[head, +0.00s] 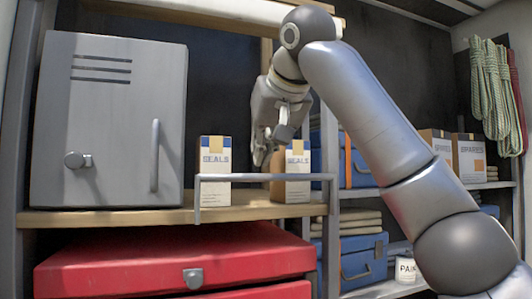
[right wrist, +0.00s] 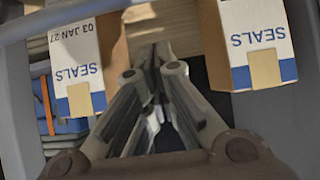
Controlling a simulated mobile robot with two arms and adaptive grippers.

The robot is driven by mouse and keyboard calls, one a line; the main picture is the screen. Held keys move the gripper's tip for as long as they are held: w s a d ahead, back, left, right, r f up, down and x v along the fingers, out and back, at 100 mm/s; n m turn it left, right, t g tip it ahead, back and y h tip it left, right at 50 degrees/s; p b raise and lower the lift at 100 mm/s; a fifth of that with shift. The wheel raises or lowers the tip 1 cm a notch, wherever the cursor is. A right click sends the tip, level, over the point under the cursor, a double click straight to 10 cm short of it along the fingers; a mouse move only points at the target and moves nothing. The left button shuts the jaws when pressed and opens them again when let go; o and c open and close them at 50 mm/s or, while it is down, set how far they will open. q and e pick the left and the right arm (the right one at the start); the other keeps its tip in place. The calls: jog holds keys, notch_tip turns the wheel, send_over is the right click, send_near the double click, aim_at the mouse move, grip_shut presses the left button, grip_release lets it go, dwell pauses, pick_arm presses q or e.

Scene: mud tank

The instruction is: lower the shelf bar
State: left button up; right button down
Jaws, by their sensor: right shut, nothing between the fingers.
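The shelf bar (head: 265,177) is a thin grey rail across the front of the wooden shelf (head: 240,212), with bent ends going down at the shelf edge. It stands raised in front of two SEALS boxes, the left box (head: 215,172) and the right box (head: 293,165). My right gripper (head: 262,157) is shut and empty, pointing down above the bar between the boxes. I cannot tell whether it touches the bar. The right wrist view shows its closed fingers (right wrist: 155,75) between the two boxes. My left gripper is not in view.
A grey metal cabinet (head: 105,120) stands left of the boxes. A red toolbox (head: 175,262) sits below the shelf. Blue cases (head: 362,262), a paint can (head: 405,268) and SPARES boxes (head: 468,160) are on the right shelves. Coiled ropes (head: 497,95) hang far right.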

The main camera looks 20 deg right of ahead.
jog(key=shift+p+x, duration=0.3)
jog(key=shift+x, duration=0.75)
jog(key=s, duration=0.3)
jog(key=shift+s+d+f, duration=0.1)
jog(key=shift+s+f, duration=0.15)
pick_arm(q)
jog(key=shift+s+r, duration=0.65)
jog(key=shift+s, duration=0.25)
pick_arm(e)
jog(key=shift+s+f, duration=0.2)
jog(key=shift+s, duration=0.2)
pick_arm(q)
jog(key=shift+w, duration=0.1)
pick_arm(e)
jog(key=shift+w, duration=0.15)
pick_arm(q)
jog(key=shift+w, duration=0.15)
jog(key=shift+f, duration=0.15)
